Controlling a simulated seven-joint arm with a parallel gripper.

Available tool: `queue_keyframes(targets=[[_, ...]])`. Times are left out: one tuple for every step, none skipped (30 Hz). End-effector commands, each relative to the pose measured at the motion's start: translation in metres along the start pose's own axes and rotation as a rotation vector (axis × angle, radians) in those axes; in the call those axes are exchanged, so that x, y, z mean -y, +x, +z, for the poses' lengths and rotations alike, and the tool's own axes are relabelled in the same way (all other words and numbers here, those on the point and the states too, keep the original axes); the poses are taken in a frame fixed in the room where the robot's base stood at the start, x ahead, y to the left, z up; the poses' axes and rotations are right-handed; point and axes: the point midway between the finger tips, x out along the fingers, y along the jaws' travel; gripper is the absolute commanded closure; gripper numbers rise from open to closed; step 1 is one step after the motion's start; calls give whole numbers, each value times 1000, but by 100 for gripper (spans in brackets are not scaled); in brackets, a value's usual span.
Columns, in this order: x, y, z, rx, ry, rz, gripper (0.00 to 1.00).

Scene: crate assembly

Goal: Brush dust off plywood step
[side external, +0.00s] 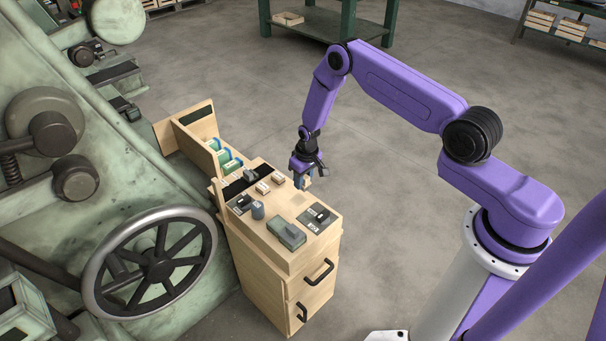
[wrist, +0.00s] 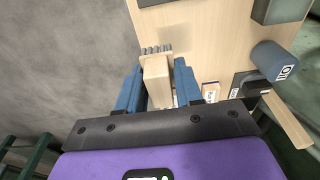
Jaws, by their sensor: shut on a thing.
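My gripper (side external: 305,178) is over the right edge of a pale plywood cabinet top (side external: 270,222) in the side view. In the wrist view, my gripper's blue fingers (wrist: 157,72) are shut on a small pale wooden brush (wrist: 157,84) with grey bristles at its far end. The bristles lie close to the edge of the plywood surface (wrist: 205,45); I cannot tell whether they touch it. No dust can be made out on the plywood. In the side view the brush is mostly hidden by the fingers.
A green box (side external: 286,233), a blue-grey cylinder (side external: 257,211) and dark plates with small parts (side external: 318,217) stand on the top. A wooden bin with green-and-blue items (side external: 229,160) is behind. A large green machine with a handwheel (side external: 150,262) stands left. Bare floor lies right.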

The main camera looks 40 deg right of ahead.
Motion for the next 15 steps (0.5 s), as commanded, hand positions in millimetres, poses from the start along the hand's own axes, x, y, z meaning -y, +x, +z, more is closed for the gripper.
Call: queue_keyframes(targets=[[0, 5, 1, 0, 0, 0, 93], [0, 8, 1, 1, 0, 0, 93], [0, 12, 2, 1, 0, 0, 93], [0, 14, 2, 0, 0, 0, 93], [0, 17, 2, 0, 0, 0, 93], [0, 21, 3, 1, 0, 0, 93], [0, 23, 3, 0, 0, 0, 93], [0, 26, 3, 0, 0, 0, 93], [0, 30, 4, 1, 0, 0, 93], [0, 32, 4, 1, 0, 0, 93], [0, 35, 4, 0, 0, 0, 93], [0, 41, 6, 2, 0, 0, 93], [0, 47, 6, 1, 0, 0, 93], [3, 47, 6, 0, -2, 0, 93], [7, 43, 5, -1, -3, 0, 97]])
